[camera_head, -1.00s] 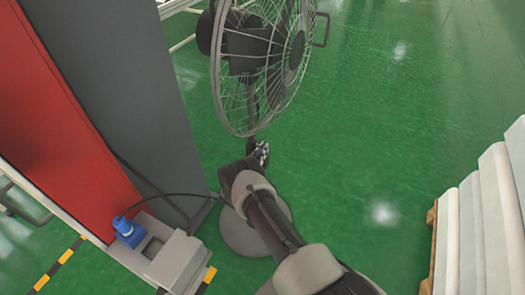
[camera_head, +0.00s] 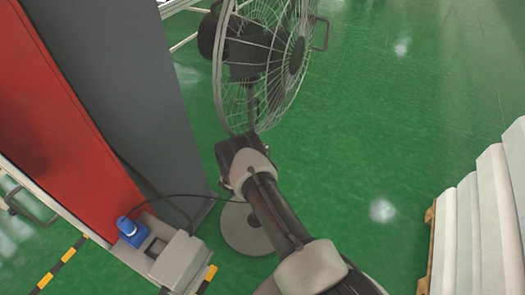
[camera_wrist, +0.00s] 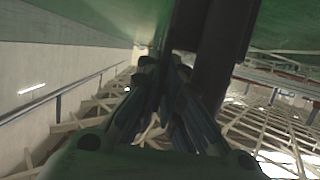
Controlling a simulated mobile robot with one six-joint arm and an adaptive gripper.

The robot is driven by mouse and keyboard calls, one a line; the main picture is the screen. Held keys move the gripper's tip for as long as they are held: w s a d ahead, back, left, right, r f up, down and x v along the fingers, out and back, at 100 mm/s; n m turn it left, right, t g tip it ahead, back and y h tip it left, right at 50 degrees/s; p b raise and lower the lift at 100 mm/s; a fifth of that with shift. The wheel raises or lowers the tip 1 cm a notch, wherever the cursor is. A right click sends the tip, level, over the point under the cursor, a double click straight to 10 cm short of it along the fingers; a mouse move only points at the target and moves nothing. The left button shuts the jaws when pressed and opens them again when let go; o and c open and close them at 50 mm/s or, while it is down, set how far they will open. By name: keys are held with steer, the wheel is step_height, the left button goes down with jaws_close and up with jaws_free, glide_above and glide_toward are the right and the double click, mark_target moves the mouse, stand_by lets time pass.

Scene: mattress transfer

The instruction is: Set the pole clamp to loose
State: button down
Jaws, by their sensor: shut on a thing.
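The pedestal fan (camera_head: 262,60) stands on the green floor, its round grey base (camera_head: 243,232) partly behind my arm. A bit of its dark pole (camera_head: 250,105) shows through the wire cage. In the head view my arm's end reaches the pole just under the cage and hides the clamp and my fingers. In the wrist view my gripper (camera_wrist: 165,85) has its fingers close together at the dark pole (camera_wrist: 228,50), shut on what appears to be the pole clamp. The clamp's shape and setting are too dark and covered to make out.
A red and grey cabinet (camera_head: 125,80) stands close on the left. A grey box with a blue plug (camera_head: 130,230) and a black cable lies by its foot. White slabs (camera_head: 495,210) on a wooden pallet stand at right. The green floor between is clear.

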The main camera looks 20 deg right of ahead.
steer(key=c, duration=2)
jaws_free()
steer(key=shift+c, duration=0.2)
steer(key=v, duration=1.2)
steer(key=shift+f, duration=0.1)
